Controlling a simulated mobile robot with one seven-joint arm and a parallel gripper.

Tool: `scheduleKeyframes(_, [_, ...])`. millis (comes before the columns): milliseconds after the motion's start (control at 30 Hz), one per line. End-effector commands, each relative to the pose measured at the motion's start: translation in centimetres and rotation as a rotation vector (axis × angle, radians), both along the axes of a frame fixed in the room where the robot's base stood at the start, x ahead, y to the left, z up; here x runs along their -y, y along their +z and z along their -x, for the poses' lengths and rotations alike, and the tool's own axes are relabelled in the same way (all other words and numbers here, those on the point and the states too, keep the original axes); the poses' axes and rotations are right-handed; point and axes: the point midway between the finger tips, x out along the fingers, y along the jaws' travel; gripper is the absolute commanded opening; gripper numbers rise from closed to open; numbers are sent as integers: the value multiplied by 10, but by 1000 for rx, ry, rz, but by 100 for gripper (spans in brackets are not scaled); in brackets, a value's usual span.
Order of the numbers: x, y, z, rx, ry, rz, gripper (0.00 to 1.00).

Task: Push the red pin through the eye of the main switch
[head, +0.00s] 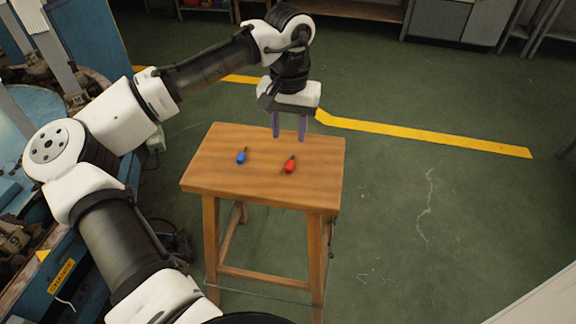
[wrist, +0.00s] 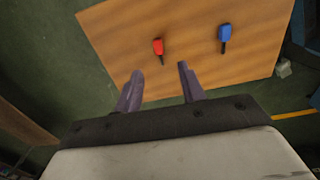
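The red pin (head: 290,165) lies on the wooden stool's top (head: 225,180), right of the middle, with its dark thin end pointing away in the head view. My gripper (head: 289,137) is above the stool's far edge, fingers pointing down, open and empty. In the wrist view the red pin (wrist: 158,46) lies ahead of the gap between the fingers (wrist: 160,70), apart from both. I cannot make out the main switch or its eye in either view.
A blue pin (head: 241,157) lies left of the red one on the stool; it also shows in the wrist view (wrist: 224,33). A blue machine (head: 65,280) with a yellow label stands at the left. The green floor (head: 430,230) to the right is clear.

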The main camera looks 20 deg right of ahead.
Motion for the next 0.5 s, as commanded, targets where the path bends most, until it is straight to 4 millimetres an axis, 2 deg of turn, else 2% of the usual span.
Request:
scheduleKeyframes(100, [0, -22, 0, 1, -1, -1, 40])
scheduleKeyframes(367, [0, -43, 0, 2, -2, 1, 40])
scheduleKeyframes(500, [1, -63, 0, 2, -1, 0, 40])
